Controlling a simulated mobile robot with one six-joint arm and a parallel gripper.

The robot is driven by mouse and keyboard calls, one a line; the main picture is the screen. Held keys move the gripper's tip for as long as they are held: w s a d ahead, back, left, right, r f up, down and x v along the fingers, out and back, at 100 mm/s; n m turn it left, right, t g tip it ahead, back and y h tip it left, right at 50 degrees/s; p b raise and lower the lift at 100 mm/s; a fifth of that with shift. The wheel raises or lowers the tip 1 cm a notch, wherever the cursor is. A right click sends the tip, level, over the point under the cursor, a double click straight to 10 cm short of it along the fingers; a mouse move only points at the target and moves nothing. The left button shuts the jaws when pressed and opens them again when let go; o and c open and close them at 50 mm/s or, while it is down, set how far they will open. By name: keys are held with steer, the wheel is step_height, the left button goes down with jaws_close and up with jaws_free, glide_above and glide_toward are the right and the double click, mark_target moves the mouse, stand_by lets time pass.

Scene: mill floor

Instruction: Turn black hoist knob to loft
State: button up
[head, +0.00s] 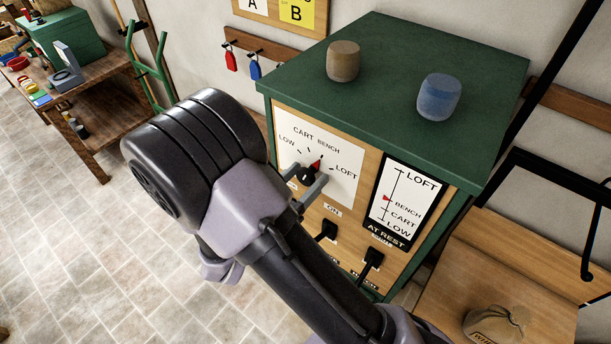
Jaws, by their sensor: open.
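The black hoist knob (306,175) is on a white dial plate (342,189) on the front of the green cabinet. Its red pointer (317,165) points up and right, toward the BENCH mark. LOFT is printed farther right on the dial. My gripper (305,183) is open at the knob, with a grey finger showing just to its right and below. My arm hides part of the knob's surroundings, and I cannot tell whether the fingers touch it. The level gauge (404,203) has a red marker beside BENCH and reads AT REST below.
Two black switches (327,230) (371,260) sit below the dial, close to my arm. A sack (495,324) lies on the wooden surface at lower right. Open tiled floor (90,250) is at left.

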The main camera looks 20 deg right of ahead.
steer(key=shift+w+d, duration=0.1)
steer(key=shift+d, duration=0.05)
steer(key=shift+c, duration=0.4)
steer(key=c, duration=1.3)
steer(key=shift+o, duration=0.2)
steer(key=shift+m, duration=0.3)
steer(key=m+b, duration=0.2)
steer(key=m, duration=0.1)
steer(key=shift+f, duration=0.1)
steer(key=shift+m+b, duration=1.05)
steer(key=shift+m, duration=0.95)
